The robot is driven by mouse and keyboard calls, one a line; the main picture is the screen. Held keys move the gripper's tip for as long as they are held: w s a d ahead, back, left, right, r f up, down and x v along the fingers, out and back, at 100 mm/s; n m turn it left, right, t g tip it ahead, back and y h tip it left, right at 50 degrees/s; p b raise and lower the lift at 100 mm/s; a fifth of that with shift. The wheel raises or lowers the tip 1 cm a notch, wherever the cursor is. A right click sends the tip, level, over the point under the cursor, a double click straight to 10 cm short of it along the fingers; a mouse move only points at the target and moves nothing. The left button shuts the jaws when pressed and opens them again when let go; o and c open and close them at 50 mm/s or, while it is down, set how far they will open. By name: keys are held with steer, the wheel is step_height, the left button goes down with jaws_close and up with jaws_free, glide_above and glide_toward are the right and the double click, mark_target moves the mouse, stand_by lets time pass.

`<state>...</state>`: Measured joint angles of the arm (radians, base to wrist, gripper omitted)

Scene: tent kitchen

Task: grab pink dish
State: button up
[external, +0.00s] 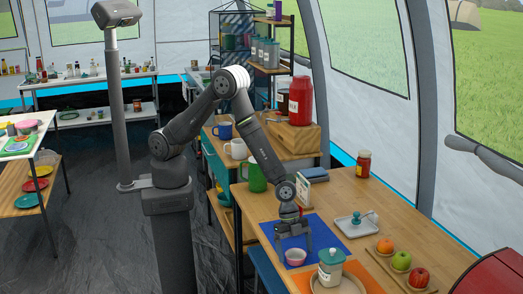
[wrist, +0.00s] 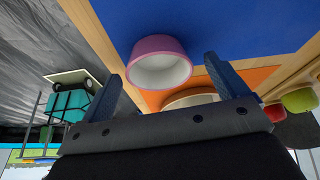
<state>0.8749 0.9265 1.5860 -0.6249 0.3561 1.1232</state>
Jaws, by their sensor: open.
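The pink dish (external: 295,257) is a small round bowl, pink outside and white inside. It stands on the blue mat (external: 330,236) near the table's front left side. My gripper (external: 293,244) points down just above and behind the dish, fingers apart and empty. In the wrist view the pink dish (wrist: 150,45) shows ahead, between the two fingers of my gripper (wrist: 161,67), with its white inside facing the camera. I cannot tell whether either finger touches it.
A jar with a teal lid (external: 331,268) stands close to the right of the dish, on a plate on the orange mat (external: 365,277). A grey tray (external: 357,226) and several fruits lie further right. A green mug (external: 252,177) and a red-lidded jar (external: 363,164) stand further back.

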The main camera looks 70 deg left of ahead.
steer(key=c, duration=1.1)
